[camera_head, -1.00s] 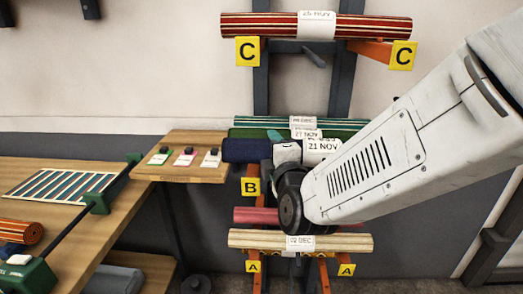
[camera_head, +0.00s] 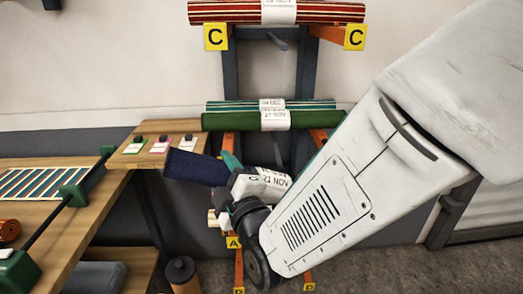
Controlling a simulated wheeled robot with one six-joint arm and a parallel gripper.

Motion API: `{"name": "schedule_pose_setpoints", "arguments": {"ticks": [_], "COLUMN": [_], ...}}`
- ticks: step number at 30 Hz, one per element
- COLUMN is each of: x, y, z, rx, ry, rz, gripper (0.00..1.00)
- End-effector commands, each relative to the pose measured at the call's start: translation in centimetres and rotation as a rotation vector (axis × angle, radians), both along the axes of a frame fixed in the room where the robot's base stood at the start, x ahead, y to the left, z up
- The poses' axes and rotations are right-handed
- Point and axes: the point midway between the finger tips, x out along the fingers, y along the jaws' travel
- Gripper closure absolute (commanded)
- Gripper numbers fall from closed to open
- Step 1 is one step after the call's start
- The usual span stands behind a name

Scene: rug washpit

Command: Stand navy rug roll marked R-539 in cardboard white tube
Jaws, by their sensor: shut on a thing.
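My gripper (camera_head: 240,190) is shut on the navy rug roll (camera_head: 196,168) near its white paper label (camera_head: 264,183). A white cardboard tube cannot be made out in this view.
A green roll (camera_head: 235,121) and a striped roll (camera_head: 325,104) lie on the rack behind. A red striped roll (camera_head: 230,12) lies above. A wooden bench (camera_head: 85,223) stands at left, with a small shelf (camera_head: 135,160). A dark-topped brown cylinder (camera_head: 182,272) stands on the floor.

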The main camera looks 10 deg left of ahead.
Motion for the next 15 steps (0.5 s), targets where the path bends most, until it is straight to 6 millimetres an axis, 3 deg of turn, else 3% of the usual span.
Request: {"name": "schedule_pose_setpoints", "arguments": {"ticks": [1,6,12,15], "x": [-1.4,-5.7,-10.3,-11.4], "y": [2.4,8.5,13.8,15.2], "z": [-0.9,-2.3,-2.6,-2.1], "rx": [0.058,0.290,0.534,0.630], "ry": [0.030,0.163,0.371,0.477], "rz": [0.048,0.195,0.376,0.446], "gripper": [0.86,0.86,0.86,0.86]}}
